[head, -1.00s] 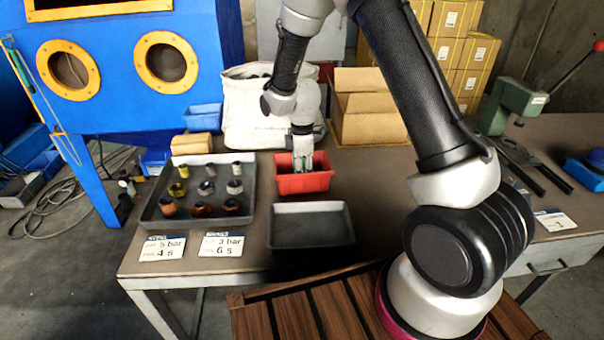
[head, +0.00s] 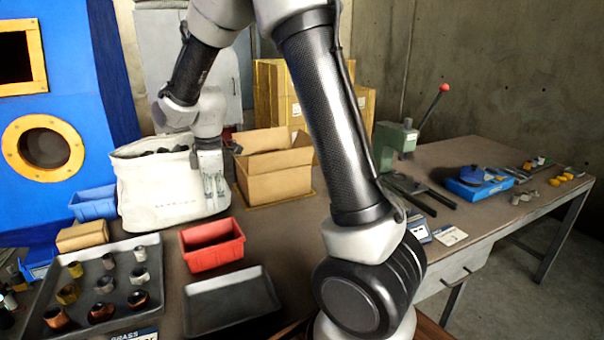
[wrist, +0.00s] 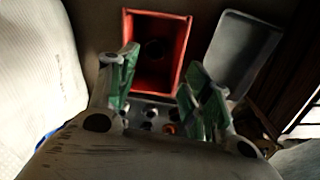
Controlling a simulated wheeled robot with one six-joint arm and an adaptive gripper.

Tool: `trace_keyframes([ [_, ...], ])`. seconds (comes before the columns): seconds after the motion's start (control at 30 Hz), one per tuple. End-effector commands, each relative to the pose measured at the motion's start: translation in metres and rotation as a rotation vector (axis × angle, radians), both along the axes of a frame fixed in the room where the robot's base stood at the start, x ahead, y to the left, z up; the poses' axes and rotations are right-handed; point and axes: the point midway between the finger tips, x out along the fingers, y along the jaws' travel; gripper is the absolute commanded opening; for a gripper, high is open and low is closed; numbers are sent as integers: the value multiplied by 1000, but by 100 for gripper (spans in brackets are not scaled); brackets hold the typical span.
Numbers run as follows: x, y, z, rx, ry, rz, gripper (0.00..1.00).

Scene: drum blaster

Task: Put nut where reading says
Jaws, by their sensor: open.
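Several nuts, dark, yellow and copper-coloured, stand in the grey tray (head: 75,268) at the lower left of the head view; one is a copper nut (head: 101,312). My gripper (head: 213,186) is raised above and behind the red bin (head: 213,256), in front of the white sack. In the wrist view my gripper (wrist: 158,75) is open, with nothing between its fingers. Below it the red bin (wrist: 183,60) holds a dark round thing (wrist: 155,48), perhaps a nut. An empty shallow grey tray (head: 230,301) lies beside the bin. No reading is legible now.
A white sack (head: 165,190) and an open cardboard box (head: 272,172) stand behind the bin. A green press (head: 393,143) with a red-knobbed lever and a blue device (head: 478,183) are farther right. A partly cut-off label (head: 137,334) lies before the nut tray.

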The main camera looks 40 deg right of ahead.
Motion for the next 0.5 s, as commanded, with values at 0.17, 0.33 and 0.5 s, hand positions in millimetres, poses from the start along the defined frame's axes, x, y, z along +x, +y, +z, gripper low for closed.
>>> trace_keyframes([
  [0.17, -56, -44, 74, 42, -83, -306, 50],
  [0.33, -123, -79, 120, 95, -150, -609, 50],
  [0.5, -192, -105, 143, 160, -214, -901, 50],
])
